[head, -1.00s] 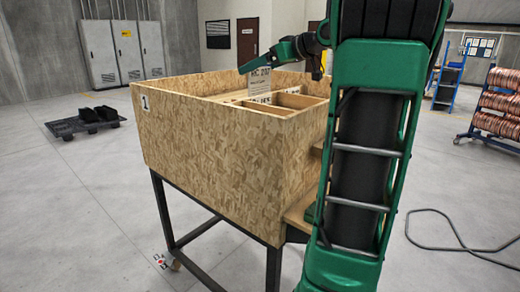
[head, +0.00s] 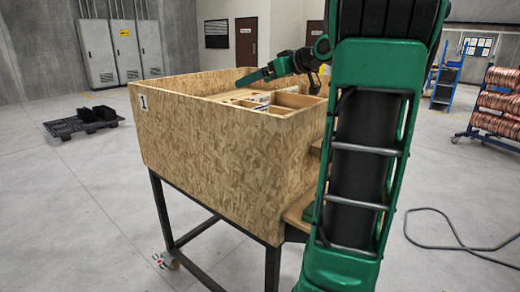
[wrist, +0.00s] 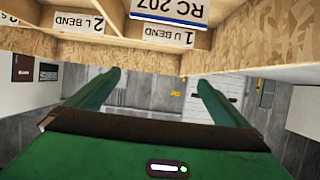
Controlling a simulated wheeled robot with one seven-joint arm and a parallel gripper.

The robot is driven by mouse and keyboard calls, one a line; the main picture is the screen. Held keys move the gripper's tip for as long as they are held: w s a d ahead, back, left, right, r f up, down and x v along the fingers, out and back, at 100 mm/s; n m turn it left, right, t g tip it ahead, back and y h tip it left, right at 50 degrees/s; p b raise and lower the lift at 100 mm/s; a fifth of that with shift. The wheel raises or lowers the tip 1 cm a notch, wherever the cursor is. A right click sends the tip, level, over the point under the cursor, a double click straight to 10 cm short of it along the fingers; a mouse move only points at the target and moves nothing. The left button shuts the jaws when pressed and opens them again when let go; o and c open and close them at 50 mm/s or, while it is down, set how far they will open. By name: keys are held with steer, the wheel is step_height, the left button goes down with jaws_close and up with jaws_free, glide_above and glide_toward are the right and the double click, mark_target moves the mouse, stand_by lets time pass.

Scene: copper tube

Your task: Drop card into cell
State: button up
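The white card (wrist: 172,9) printed "RC 207" shows upside down at the top of the wrist view. It is at the compartment with the "1 U BEND" label (wrist: 168,36); I cannot tell how deep it sits. In the head view only a small white part of the card (head: 263,98) shows among the dividers. My gripper (head: 240,82) is over the wooden bin (head: 215,155). Its two green fingers (wrist: 158,88) are wide apart with nothing between them, clear of the card.
A "2 L BEND" label (wrist: 82,22) marks the neighbouring cell. The bin's walls and dividers (head: 293,100) rise around the cells. A rack of copper coils (head: 498,105) stands at right, a dark pallet (head: 85,122) lies at left, and a cable (head: 455,235) lies on the floor.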

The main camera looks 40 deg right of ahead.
steer(key=v, duration=1)
steer(key=shift+s, duration=0.3)
